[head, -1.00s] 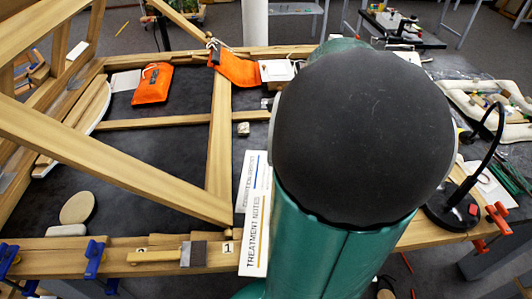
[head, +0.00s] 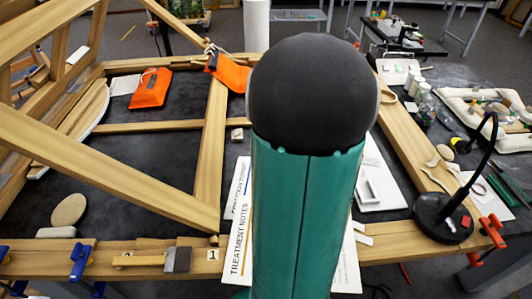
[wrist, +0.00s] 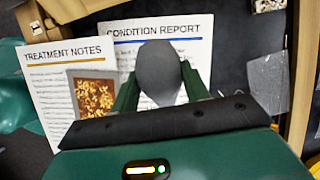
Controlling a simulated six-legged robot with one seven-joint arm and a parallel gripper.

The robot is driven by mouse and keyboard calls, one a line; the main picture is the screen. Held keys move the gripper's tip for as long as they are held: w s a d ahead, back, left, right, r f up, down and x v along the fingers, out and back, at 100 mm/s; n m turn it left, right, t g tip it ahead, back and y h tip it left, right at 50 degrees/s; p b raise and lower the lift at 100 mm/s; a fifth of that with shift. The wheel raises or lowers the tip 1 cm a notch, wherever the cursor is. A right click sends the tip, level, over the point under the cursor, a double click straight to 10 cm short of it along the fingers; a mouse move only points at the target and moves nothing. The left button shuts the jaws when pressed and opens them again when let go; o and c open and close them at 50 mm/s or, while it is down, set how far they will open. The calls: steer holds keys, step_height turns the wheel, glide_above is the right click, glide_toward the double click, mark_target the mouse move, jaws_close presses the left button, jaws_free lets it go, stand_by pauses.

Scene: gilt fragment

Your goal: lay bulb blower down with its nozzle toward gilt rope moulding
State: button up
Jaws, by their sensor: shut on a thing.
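In the wrist view my gripper (wrist: 160,92) is shut on the bulb blower (wrist: 158,68), a dark grey rounded bulb between two green fingers. The bulb is over the papers. Its nozzle cannot be made out, so I cannot tell which way it points. In the head view my own arm hides the gripper and the blower. I cannot make out the gilt rope moulding in either view.
The treatment notes (head: 238,245) and the condition report (wrist: 190,35) lie beneath the gripper. A wooden frame (head: 210,150) crosses the dark tabletop. A black lamp (head: 440,215) stands at right. A white tray (head: 372,190) lies right of my arm.

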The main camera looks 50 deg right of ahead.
steer(key=w+d+f, duration=0.1)
steer(key=d+f, duration=0.1)
steer(key=w+d+f, duration=0.2)
steer(key=d+f, duration=0.1)
steer(key=w+d+f, duration=0.2)
steer(key=shift+w+d+f, duration=0.1)
steer(key=shift+d+f, duration=0.15)
steer(key=shift+f, duration=0.05)
steer(key=shift+w+d+f, duration=0.1)
steer(key=shift+d+f, duration=0.05)
steer(key=shift+f, duration=1.55)
steer(key=o, duration=1.1)
steer(key=shift+f, duration=0.15)
steer(key=shift+c, duration=0.2)
